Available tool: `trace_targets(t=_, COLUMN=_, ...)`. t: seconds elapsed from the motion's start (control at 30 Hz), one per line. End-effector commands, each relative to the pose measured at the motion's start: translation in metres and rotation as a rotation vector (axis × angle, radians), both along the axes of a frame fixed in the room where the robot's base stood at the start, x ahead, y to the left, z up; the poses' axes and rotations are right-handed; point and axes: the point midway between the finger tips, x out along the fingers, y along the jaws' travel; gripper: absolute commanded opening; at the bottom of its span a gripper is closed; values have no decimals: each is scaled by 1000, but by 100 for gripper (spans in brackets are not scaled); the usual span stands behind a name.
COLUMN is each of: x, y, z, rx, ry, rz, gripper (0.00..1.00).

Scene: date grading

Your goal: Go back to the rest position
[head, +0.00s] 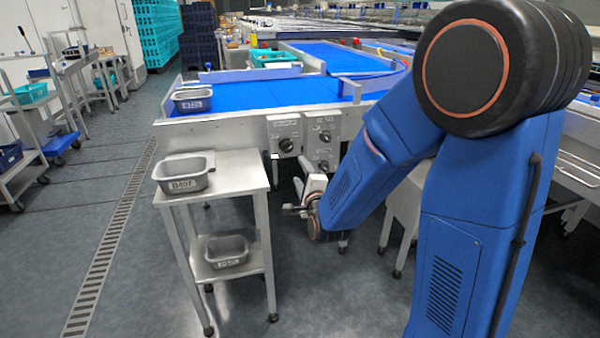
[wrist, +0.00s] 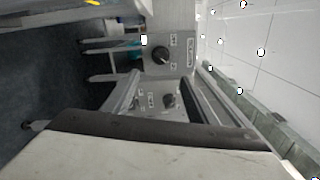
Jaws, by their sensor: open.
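My gripper (head: 292,210) hangs at the end of my blue arm, below the control box (head: 303,138) and just right of the small steel table (head: 238,172). Its jaws look small and partly hidden in the head view. In the wrist view my gripper (wrist: 160,88) shows two grey fingers spread apart with nothing between them. Beyond them is the control box (wrist: 178,52) with its dark knobs. My arm bends down from the upper right of the head view.
A labelled grey tub (head: 182,185) stands on the small table, another (head: 227,262) on its lower shelf. A third tub (head: 192,107) sits at the near left corner of the blue conveyor (head: 250,95). Carts stand far left. Floor left of the table is clear, with a drain grate (head: 110,240).

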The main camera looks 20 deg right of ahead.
Motion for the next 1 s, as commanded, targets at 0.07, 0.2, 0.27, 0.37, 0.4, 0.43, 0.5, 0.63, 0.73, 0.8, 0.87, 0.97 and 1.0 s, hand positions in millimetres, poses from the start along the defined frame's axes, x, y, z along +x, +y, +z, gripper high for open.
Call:
trace_targets(t=0.07, x=0, y=0, z=0, rx=0, ry=0, rz=0, gripper=52)
trace_targets(t=0.2, x=0, y=0, z=1, rx=-8, ry=5, rz=1, gripper=52)
trace_targets(t=0.27, x=-2, y=-1, z=3, rx=-28, ry=18, rz=3, gripper=52)
trace_targets(t=0.37, x=-8, y=-3, z=6, rx=-97, ry=63, rz=15, gripper=52)
trace_targets(t=0.4, x=-12, y=-4, z=7, rx=-137, ry=91, rz=23, gripper=52)
trace_targets(t=0.43, x=-16, y=-5, z=8, rx=-171, ry=112, rz=32, gripper=52)
trace_targets(t=0.5, x=-26, y=-7, z=10, rx=-257, ry=168, rz=55, gripper=52)
trace_targets(t=0.63, x=-49, y=-11, z=12, rx=-420, ry=268, rz=111, gripper=52)
trace_targets(t=0.73, x=-71, y=-15, z=13, rx=-546, ry=339, rz=165, gripper=52)
trace_targets(t=0.8, x=-88, y=-18, z=13, rx=-633, ry=390, rz=206, gripper=52)
trace_targets(t=0.87, x=-104, y=-20, z=14, rx=-709, ry=428, rz=246, gripper=52)
trace_targets(t=0.97, x=-132, y=-25, z=14, rx=-832, ry=492, rz=317, gripper=52)
trace_targets(t=1.0, x=-144, y=-28, z=14, rx=-881, ry=517, rz=347, gripper=52)
